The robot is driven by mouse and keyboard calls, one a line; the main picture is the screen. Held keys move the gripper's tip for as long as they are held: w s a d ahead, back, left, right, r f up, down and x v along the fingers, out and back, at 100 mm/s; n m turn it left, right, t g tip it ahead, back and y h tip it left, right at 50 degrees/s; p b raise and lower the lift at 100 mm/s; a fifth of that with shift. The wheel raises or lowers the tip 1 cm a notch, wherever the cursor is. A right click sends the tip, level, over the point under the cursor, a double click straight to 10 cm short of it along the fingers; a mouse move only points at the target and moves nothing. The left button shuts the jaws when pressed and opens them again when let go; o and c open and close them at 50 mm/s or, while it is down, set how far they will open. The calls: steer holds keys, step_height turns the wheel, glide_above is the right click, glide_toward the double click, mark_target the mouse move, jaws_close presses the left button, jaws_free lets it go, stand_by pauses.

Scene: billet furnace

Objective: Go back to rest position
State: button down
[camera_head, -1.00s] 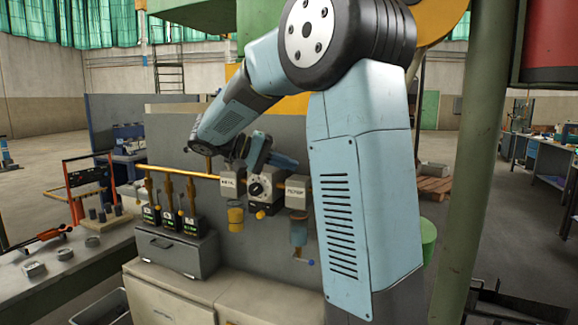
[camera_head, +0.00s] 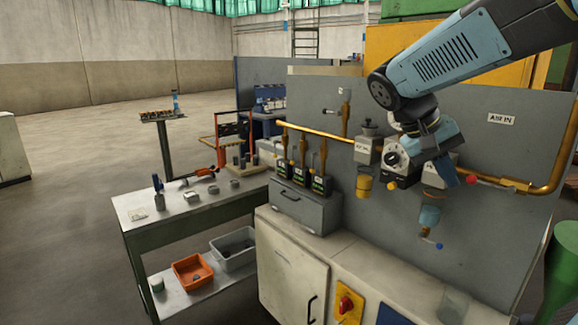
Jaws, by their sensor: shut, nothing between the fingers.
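My blue arm comes in from the upper right. My gripper (camera_head: 462,176) points down in front of the grey panel (camera_head: 500,160), beside the white-dialled regulator unit (camera_head: 398,160). It covers part of that unit and of the label and fitting to its right. Its fingers are shut with nothing between them. I cannot tell whether it touches the panel parts behind it.
A brass pipe (camera_head: 320,132) runs across the panel, with black gauged units (camera_head: 300,178) below it on a grey drawer box (camera_head: 305,205). A cabinet (camera_head: 290,270) stands underneath. A workbench (camera_head: 150,225) is left, with an orange bin (camera_head: 192,272) below. Floor at left is open.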

steer(key=s+a+f+n+t+y, duration=0.2)
steer(key=s+a+f+t+y, duration=0.2)
steer(key=s, duration=0.5)
steer(key=shift+s+a+f+t+y, duration=0.25)
steer(key=shift+a+f+t+y, duration=0.15)
steer(key=shift+a+t+y, duration=1)
